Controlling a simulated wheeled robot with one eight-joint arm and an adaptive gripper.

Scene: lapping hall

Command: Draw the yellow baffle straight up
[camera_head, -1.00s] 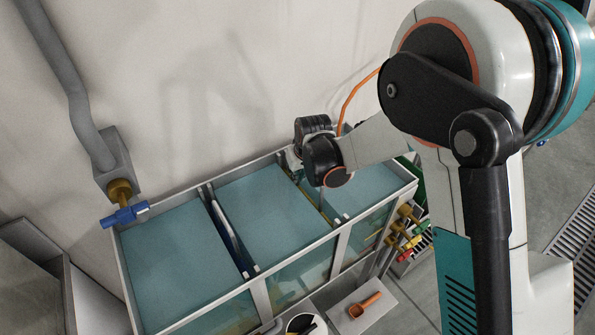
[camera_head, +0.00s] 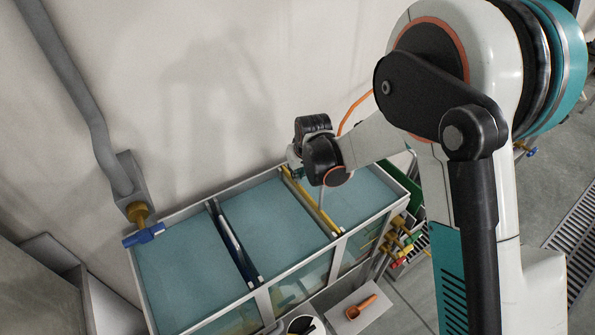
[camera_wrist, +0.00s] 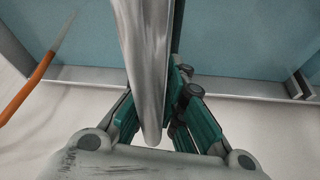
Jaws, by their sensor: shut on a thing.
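The yellow baffle (camera_head: 313,203) shows in the head view as a narrow yellow strip across the water tank (camera_head: 252,288), between its middle and right compartments. My gripper (camera_head: 296,173) is at the strip's far end, near the wall; my wrist partly covers it. In the wrist view, green fingers (camera_wrist: 176,90) close around a long grey, metallic-looking edge, which I take to be the baffle's top. Their tips are partly hidden behind it. The baffle's lower part is hidden in the tank.
A dark blue baffle (camera_head: 231,243) stands between the left and middle compartments. A blue-handled valve (camera_head: 143,235) is at the tank's left. An orange scoop (camera_head: 361,306) lies in front, and coloured-handled valves (camera_head: 397,240) are at the right. An orange cable (camera_head: 353,108) hangs beside my arm.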

